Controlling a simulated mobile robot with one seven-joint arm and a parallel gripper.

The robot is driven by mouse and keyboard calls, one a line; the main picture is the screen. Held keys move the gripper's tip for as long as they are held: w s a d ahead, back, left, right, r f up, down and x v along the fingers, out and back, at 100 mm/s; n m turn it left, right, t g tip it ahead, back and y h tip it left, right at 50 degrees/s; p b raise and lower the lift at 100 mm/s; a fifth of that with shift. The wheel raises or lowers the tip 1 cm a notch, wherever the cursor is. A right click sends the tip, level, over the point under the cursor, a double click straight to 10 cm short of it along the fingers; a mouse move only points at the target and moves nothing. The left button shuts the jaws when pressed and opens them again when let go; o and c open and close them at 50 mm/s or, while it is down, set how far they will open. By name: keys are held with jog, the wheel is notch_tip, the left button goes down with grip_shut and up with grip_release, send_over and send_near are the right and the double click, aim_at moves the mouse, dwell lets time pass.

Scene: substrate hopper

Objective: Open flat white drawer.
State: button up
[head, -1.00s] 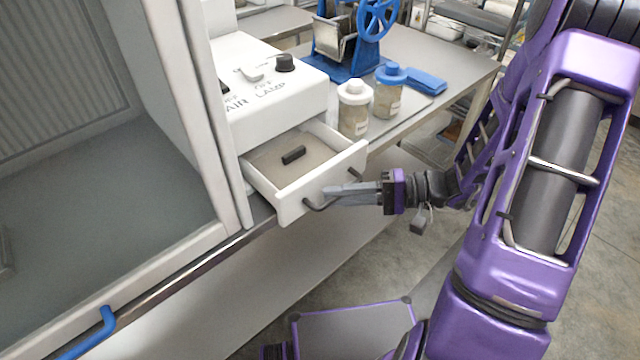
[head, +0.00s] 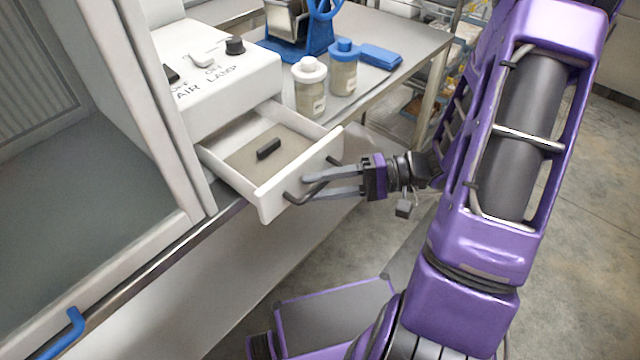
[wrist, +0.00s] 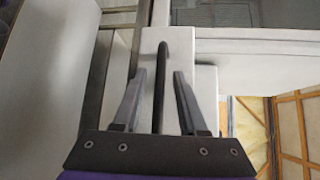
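The flat white drawer (head: 275,200) is pulled out of the white control box in the head view, its inside showing. A small black block (head: 268,149) lies on the drawer's floor. A dark bar handle (head: 291,197) runs across the drawer front. My gripper (head: 308,187) is at this handle, its two grey fingers spread apart. In the wrist view, the handle (wrist: 160,75) stands between the fingers of my gripper (wrist: 160,84), with a gap on each side. The white drawer front (wrist: 183,42) is behind it.
The white control box (head: 215,80) has a black knob and switches. A glass-fronted cabinet is at left. Open floor (head: 580,200) lies at right.

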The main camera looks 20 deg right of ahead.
jog(key=shift+d, duration=0.15)
jog(key=v, duration=1.7)
